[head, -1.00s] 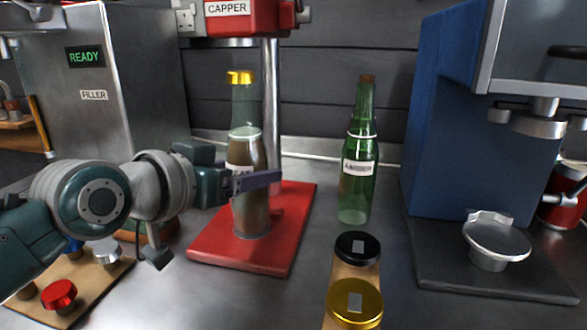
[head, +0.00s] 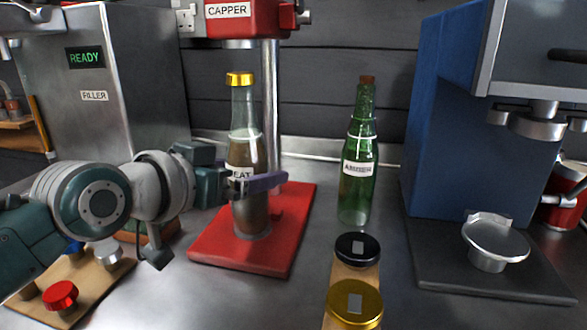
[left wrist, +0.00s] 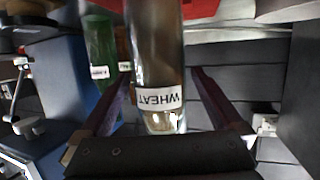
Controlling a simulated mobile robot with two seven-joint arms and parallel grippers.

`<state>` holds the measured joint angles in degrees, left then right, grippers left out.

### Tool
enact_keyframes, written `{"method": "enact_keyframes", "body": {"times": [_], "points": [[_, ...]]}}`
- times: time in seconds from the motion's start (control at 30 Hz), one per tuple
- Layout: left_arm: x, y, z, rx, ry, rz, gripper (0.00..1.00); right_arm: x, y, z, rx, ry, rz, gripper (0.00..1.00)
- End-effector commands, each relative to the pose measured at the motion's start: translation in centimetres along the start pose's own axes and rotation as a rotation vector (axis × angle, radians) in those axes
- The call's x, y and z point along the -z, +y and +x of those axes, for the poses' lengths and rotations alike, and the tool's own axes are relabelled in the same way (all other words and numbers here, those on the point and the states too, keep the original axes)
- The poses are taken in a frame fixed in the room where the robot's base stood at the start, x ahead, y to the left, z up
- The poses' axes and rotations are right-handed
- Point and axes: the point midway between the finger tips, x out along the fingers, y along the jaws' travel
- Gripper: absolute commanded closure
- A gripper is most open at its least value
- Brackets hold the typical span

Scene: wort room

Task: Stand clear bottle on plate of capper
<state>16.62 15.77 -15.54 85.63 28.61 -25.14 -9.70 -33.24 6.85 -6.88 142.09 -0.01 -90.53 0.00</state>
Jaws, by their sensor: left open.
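The clear bottle (head: 245,150), with a gold cap, brown contents and a WHEAT label, stands upright on the red plate of the capper (head: 225,246), in front of its metal post. My left gripper (head: 262,184) is open, with its fingers around the bottle at label height. In the left wrist view the clear bottle (left wrist: 157,60) is between the two spread fingers (left wrist: 160,95), with gaps on both sides. The red capper head (head: 235,18) is above the bottle. My right gripper is not in view.
A green bottle (head: 357,165) stands right of the plate. A blue machine (head: 440,110) is at right, the filler (head: 120,80) at left. A red-topped stopper (head: 61,295) sits front left.

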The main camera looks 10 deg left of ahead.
Motion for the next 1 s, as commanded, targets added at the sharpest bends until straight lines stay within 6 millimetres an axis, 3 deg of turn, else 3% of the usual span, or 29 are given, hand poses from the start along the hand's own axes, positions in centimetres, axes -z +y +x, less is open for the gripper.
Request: {"method": "enact_keyframes", "body": {"times": [0.27,0.6,0.8,0.93,1.0], "points": [[-0.2,0.0,-1.3,0.000,-0.006,0.000,0.00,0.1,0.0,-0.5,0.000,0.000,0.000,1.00],[0.0,0.0,-7.5,0.000,-0.004,0.001,0.00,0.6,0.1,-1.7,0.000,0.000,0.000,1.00],[0.0,0.1,-9.7,-0.001,-0.005,0.000,0.00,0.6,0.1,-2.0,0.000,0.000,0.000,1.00],[-0.7,1.5,-11.4,-0.009,-0.094,-0.001,0.00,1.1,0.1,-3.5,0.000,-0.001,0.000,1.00],[-1.8,2.9,-13.3,-0.011,-0.209,-0.001,0.00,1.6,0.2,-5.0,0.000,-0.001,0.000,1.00]]}}
